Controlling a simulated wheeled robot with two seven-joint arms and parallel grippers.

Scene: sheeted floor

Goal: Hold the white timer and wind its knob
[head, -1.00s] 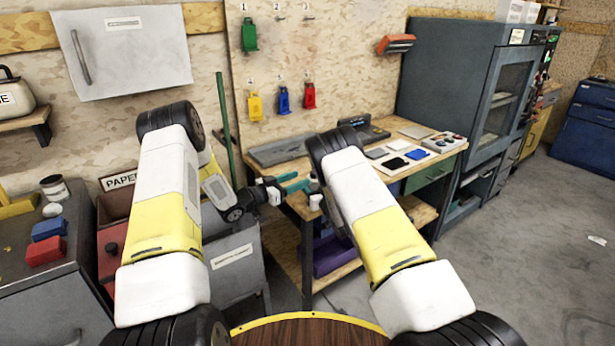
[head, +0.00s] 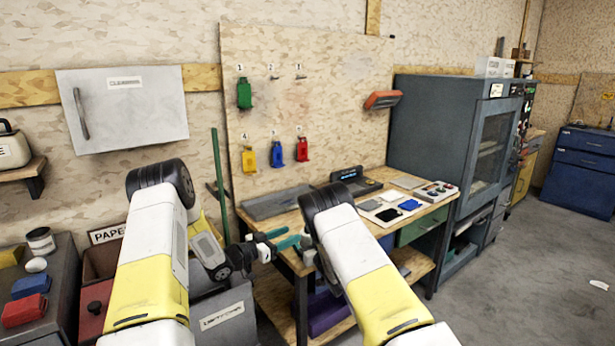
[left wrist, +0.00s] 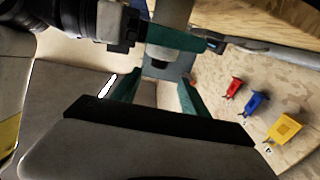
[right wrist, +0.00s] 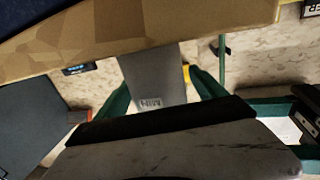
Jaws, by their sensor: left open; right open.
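I cannot make out a white timer for certain in any view. My left gripper (head: 279,239) has teal fingers and is open, at the left front corner of the workbench (head: 335,222). In the left wrist view its fingers (left wrist: 158,95) stand apart with nothing held. My right gripper is mostly hidden behind my right forearm in the head view. In the right wrist view its fingers (right wrist: 161,95) are apart and empty. A grey slab with lettering (right wrist: 150,75) shows beyond them, not gripped.
On the bench lie a grey mat (head: 275,206), a dark device with a lit display (head: 355,180), a white panel with coloured pads (head: 385,211) and a button box (head: 437,190). Coloured tools (head: 277,154) hang on the board. A grey cabinet (head: 440,130) stands right; open floor lies beyond.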

